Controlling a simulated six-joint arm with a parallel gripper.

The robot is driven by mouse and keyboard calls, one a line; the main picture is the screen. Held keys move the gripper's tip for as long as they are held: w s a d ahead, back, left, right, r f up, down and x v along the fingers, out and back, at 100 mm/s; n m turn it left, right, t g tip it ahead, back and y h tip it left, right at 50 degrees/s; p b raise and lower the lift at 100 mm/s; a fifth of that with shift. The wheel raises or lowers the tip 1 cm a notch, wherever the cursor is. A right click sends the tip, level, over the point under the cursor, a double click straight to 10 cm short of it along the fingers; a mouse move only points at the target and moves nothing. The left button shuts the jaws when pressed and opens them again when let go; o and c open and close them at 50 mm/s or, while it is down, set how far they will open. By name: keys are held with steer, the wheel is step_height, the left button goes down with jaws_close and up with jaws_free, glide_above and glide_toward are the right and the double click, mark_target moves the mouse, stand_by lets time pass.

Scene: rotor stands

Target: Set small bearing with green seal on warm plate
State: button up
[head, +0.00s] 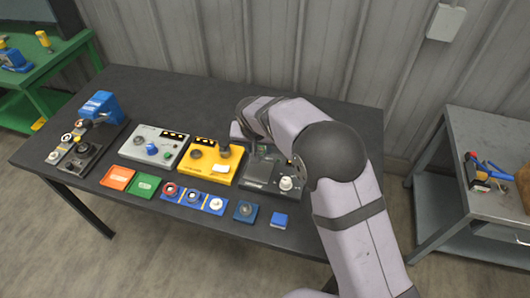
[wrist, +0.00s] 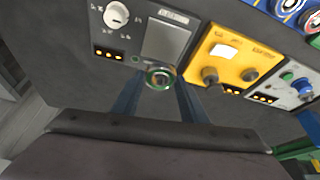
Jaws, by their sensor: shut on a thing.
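The small bearing with the green seal (wrist: 160,77) is a metal ring with a green edge, gripped between the two fingertips of my gripper (wrist: 158,84) in the wrist view. The likely warm plate is the square grey plate (wrist: 166,40) on a dark device; in the wrist view it lies just beyond the bearing, and the bearing appears apart from it. In the head view the dark device (head: 258,184) stands at the right of the device row, under my wrist. My arm hides much of the gripper there, and I cannot make out the bearing.
The dark device has a white knob (wrist: 116,15). A yellow device (head: 211,163) with dark posts stands beside it, then a light grey one (head: 153,147). Small coloured trays and holders, including an orange tray (head: 117,178), line the front. A blue-topped machine (head: 101,106) stands left.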

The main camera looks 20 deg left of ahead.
steer(key=shift+w+a, duration=0.1)
steer(key=shift+a, duration=0.05)
steer(key=shift+f+b, duration=1.4)
steer(key=shift+f, duration=1.05)
steer(key=shift+f+b, duration=0.45)
steer(key=shift+b, duration=0.3)
steer(key=shift+f+b, duration=0.55)
steer(key=shift+f+b, duration=1.35)
steer(key=shift+b, duration=0.1)
stand_by(2.6)
